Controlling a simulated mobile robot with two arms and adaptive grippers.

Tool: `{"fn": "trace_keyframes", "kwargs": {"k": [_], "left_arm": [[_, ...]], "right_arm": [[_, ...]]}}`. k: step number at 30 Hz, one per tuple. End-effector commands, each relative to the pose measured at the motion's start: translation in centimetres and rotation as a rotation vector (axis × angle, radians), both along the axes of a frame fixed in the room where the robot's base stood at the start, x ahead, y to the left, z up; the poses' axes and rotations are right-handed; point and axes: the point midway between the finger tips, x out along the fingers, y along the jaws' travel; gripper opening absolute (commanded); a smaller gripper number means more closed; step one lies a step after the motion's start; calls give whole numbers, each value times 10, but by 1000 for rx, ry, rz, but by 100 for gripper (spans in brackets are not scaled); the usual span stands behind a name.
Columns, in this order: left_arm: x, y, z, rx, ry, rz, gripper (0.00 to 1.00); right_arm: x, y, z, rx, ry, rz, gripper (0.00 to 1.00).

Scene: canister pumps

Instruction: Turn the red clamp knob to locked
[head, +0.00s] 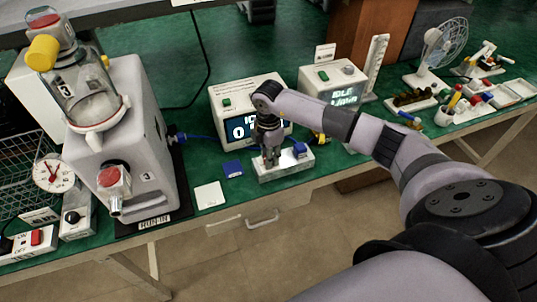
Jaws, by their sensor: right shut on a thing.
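My right gripper (270,158) points down over a small white block (287,172) at the front edge of the green bench. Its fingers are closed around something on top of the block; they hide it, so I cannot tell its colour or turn. A blue part (300,149) sits on the block just right of the fingers. A red knob (112,177) shows on the front of the large grey canister pump (130,135), well left of my gripper. I cannot tell if this is the clamp knob. My left gripper is not in view.
A white display unit (232,98) stands behind my right gripper, with a second unit (325,80) beside it. A blue square (233,169) and a white card (209,195) lie left of the block. A fan (440,45) and trays stand at the right.

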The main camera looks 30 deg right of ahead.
Motion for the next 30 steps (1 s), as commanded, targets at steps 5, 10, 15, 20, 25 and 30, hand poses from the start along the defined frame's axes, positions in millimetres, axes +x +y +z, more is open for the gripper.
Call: {"fn": "trace_keyframes", "kwargs": {"k": [5,10,15,20,25,30], "left_arm": [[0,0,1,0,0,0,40],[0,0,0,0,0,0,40],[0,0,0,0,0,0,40],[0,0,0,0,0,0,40],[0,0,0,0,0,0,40],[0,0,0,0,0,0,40]], "right_arm": [[0,0,0,0,-1,-17,0],[0,0,0,0,-1,-17,0],[0,0,0,0,-1,-17,26],[0,0,0,0,-1,-16,37],[0,0,0,0,-1,-15,46],[0,0,0,0,0,-15,46]]}}
